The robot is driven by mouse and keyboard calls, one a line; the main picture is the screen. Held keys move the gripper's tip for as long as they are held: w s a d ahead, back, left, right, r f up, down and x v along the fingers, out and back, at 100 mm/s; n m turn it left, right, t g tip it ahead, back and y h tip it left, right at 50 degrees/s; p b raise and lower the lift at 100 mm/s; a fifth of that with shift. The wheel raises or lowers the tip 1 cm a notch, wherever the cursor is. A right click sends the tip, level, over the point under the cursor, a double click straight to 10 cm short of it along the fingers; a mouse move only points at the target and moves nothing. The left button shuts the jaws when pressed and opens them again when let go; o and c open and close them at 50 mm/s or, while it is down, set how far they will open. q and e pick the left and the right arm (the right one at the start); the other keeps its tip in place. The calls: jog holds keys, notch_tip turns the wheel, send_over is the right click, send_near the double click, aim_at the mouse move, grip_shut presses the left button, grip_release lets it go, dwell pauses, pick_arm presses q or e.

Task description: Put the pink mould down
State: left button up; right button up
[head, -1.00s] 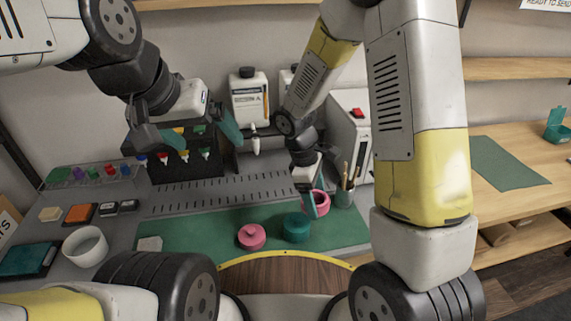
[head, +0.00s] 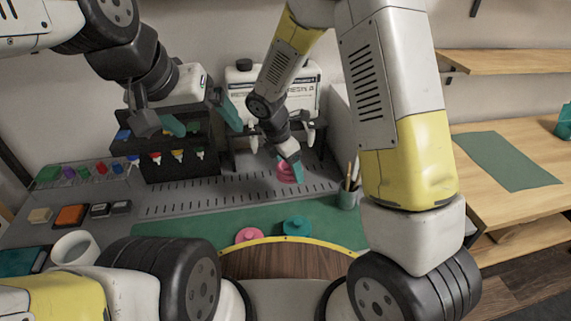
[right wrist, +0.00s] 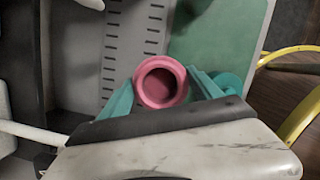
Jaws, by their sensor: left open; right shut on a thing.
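The pink mould (right wrist: 160,82) is a round, open-topped cup. In the right wrist view it sits between the teal fingers of my right gripper (right wrist: 160,90), which is shut on it. In the head view the pink mould (head: 285,173) is at my right gripper (head: 291,172), over the grey slotted strip behind the green mat. I cannot tell whether its base touches the surface. My left gripper (head: 187,122) is open and empty, raised in front of the dark bottle rack at the left.
A pink lidded pot (head: 249,235) and a teal one (head: 296,226) stand on the green mat (head: 190,228). A pencil cup (head: 346,199) stands right of the mould.

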send_over(288, 188)
jog(key=s, duration=0.1)
jog(key=f, duration=0.7)
jog(key=shift+s+a, duration=0.25)
jog(key=shift+a, duration=0.1)
notch_tip(288, 188, down, 2)
jog(key=shift+a+x, duration=0.25)
jog(key=shift+x, duration=0.9)
jog(key=shift+w+f, duration=0.2)
jog(key=shift+w, duration=0.1)
jog(key=o, duration=1.5)
